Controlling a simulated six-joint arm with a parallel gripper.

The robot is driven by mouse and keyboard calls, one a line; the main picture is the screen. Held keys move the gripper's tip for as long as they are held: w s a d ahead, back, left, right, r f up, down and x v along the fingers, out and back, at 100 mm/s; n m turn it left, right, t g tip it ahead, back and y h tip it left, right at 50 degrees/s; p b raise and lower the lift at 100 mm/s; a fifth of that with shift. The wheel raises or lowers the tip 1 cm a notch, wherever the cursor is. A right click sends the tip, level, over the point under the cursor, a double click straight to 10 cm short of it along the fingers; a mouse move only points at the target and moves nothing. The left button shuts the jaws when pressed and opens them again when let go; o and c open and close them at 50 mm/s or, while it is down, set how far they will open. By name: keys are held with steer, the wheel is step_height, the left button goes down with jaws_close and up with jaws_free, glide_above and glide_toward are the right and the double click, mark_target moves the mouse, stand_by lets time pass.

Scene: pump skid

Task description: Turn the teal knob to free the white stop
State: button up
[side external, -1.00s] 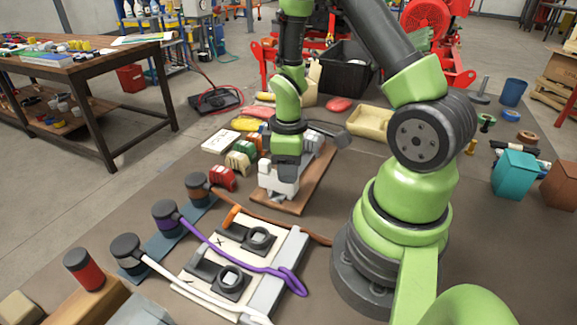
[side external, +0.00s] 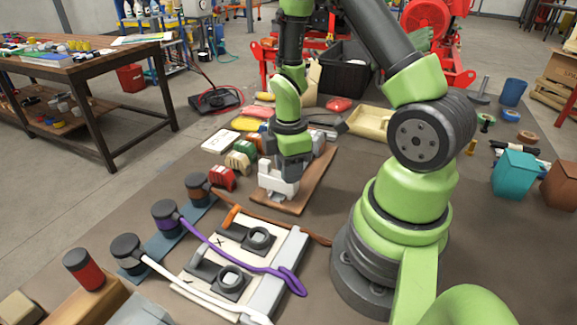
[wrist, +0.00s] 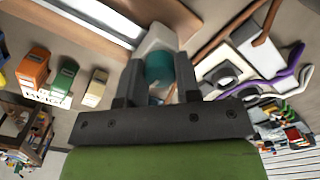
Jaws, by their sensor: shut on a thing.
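The teal knob (wrist: 160,70) shows in the wrist view between the two fingers of my gripper (wrist: 160,88), which is shut on it. In the side view my gripper (side external: 288,172) points down over a brown board at its near end, and the knob is hidden there by the fingers. A white block (side external: 272,182), which may be the white stop, sits on the board right at my fingers. A pale rounded part (wrist: 157,38) shows just beyond the knob in the wrist view. I cannot tell how far the knob is turned.
The brown board (side external: 318,180) lies under my gripper. A cream panel (side external: 225,240) with two dark ring fittings and purple, white and brown cables lies nearer the camera. A beige tray (side external: 368,122) lies behind on the right.

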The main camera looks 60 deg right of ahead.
steer(key=o, duration=0.9)
steer(key=shift+o, duration=0.2)
step_height(320, 180, up, 10)
steer(key=s+a+r+m+t+y, duration=0.1)
steer(key=s+a+r+m+t, duration=0.2)
steer(key=a+r+m, duration=0.3)
steer(key=s+a+r+m+t+y, duration=0.1)
steer(key=s+a+r+m+t, duration=0.3)
steer(key=a+r+m, duration=0.2)
step_height(320, 180, up, 3)
steer(key=shift+s+f+m, duration=0.2)
steer(key=shift+m, duration=0.4)
